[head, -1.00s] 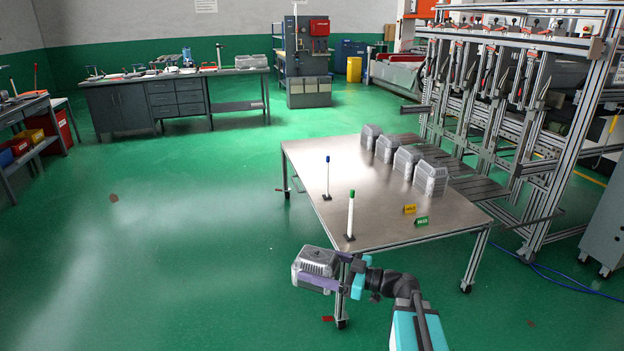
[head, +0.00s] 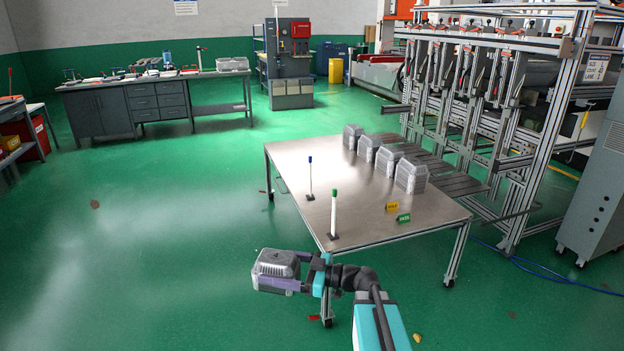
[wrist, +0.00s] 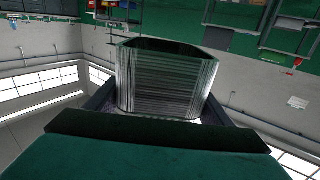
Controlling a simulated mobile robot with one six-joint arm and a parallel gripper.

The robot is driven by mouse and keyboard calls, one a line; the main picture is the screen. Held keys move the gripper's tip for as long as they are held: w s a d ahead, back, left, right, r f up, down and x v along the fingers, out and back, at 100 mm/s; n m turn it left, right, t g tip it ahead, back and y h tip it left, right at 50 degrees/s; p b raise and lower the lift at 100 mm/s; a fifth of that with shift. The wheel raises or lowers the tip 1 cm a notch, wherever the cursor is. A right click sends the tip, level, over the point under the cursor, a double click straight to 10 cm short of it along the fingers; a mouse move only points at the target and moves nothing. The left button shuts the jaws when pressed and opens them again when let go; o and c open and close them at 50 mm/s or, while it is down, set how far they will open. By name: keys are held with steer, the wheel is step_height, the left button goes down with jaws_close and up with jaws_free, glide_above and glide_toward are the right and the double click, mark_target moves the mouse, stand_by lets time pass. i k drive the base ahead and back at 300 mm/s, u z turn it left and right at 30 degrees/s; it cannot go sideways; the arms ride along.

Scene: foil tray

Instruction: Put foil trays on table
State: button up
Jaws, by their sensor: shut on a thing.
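My gripper (head: 291,284) is shut on a grey foil tray (head: 272,264) and holds it in the air, left of the metal table's (head: 300,165) near corner. The held tray (wrist: 168,80) fills the middle of the wrist view between the two fingers. Several foil trays stand in a row along the table's far right side; the nearest tray (head: 411,175) is at the right end and the farthest tray (head: 352,136) at the back.
A post with a green top (head: 333,215) and one with a blue top (head: 310,178) stand on the table's left side. A yellow tag (head: 392,207) and a green tag (head: 404,218) are near its front right. A metal frame rack (head: 480,110) adjoins the table. The table's middle is clear.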

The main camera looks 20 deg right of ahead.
mark_target(364, 224)
steer(key=z, duration=0.05)
steer(key=i, duration=1)
steer(key=u, duration=0.05)
